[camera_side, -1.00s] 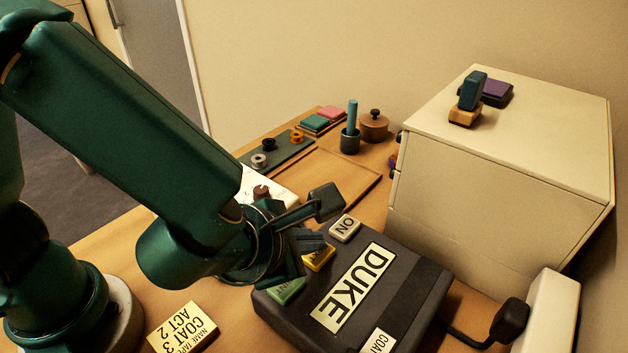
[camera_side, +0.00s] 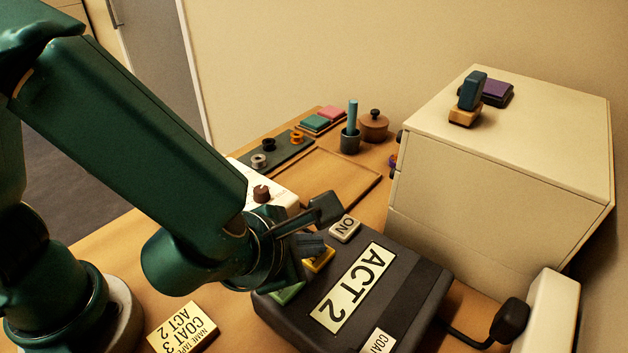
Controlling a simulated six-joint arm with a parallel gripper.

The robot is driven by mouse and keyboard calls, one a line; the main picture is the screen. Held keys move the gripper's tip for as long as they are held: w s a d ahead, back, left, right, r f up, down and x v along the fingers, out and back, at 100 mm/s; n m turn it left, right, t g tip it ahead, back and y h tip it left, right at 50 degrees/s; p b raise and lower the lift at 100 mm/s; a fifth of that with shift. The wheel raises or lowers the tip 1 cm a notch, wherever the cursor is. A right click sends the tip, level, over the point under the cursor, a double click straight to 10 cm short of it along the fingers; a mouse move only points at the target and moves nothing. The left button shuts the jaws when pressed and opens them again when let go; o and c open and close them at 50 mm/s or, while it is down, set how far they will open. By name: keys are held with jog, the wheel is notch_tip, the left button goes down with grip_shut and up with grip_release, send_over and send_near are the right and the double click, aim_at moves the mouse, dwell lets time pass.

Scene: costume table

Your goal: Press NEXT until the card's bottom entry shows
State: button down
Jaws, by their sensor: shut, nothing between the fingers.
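A dark grey box (camera_side: 400,297) sits on the table with a pale display strip (camera_side: 352,287) that reads "ACT 2". Along its near-left edge are a white key marked "NO" or "ON" (camera_side: 345,229), a yellow key (camera_side: 319,260) and a green key (camera_side: 287,293). My gripper (camera_side: 312,246) is shut and empty, over the yellow key, and hides part of it. I cannot tell whether it touches the key. The yellow key's lettering is hidden. A cream card (camera_side: 183,328) lies flat on the table, reading "NAME TAPE", "COAT 3" and, at the bottom, "ACT 2".
A cream drawer cabinet (camera_side: 500,180) stands at the right with a stamp (camera_side: 468,97) and a purple pad (camera_side: 497,93) on top. A tray (camera_side: 330,180), spools and a lidded pot (camera_side: 374,126) stand behind.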

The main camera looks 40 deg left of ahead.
aim_at(311, 259)
jog(key=shift+r, duration=0.9)
jog(key=shift+r, duration=2.5)
